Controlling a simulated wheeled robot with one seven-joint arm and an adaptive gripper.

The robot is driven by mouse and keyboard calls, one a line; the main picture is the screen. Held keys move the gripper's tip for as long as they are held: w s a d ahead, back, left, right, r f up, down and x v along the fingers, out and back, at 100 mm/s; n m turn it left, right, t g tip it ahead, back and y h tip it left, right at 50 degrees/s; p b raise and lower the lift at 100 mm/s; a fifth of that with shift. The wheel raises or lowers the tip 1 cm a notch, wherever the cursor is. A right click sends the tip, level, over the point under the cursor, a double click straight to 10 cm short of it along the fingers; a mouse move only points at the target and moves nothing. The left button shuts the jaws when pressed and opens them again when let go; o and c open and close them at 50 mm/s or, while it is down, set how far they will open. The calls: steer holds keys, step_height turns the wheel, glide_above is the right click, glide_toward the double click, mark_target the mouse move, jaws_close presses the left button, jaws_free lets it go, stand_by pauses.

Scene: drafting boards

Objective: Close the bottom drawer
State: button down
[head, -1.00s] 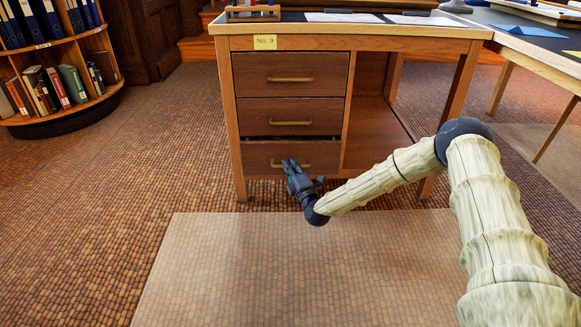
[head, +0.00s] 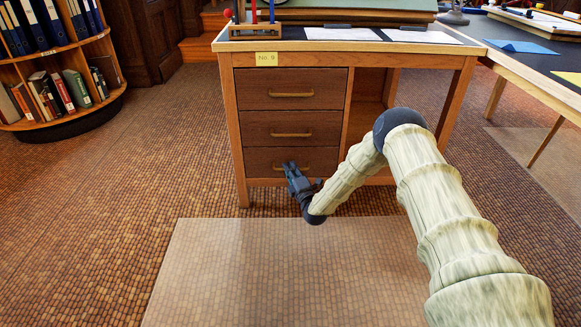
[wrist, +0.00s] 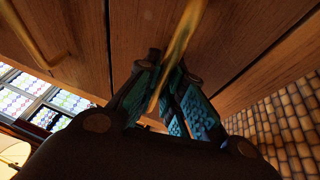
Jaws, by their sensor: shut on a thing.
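The wooden desk (head: 357,60) has a column of three drawers, each with a brass bar handle. The bottom drawer (head: 262,160) sits level with the drawers above it, with no dark gap showing over its front. In the wrist view my gripper (wrist: 168,100) is shut on the bottom drawer's brass handle (wrist: 182,35), which runs between the pads. The drawer's right portion is partly hidden by my gripper in the head view.
The middle drawer (head: 265,128) and top drawer (head: 262,85) are both shut. A round bookshelf (head: 75,122) stands at the left. A clear floor mat (head: 290,275) lies in front of the desk, and the floor to the left is free.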

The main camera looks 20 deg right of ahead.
steer(key=shift+d+f, duration=0.15)
steer(key=shift+f, duration=0.1)
steer(key=c, duration=1.9)
jaws_free()
steer(key=shift+w+r, duration=0.1)
steer(key=shift+o, duration=0.4)
steer(key=shift+w, duration=0.1)
steer(key=v, duration=1.2)
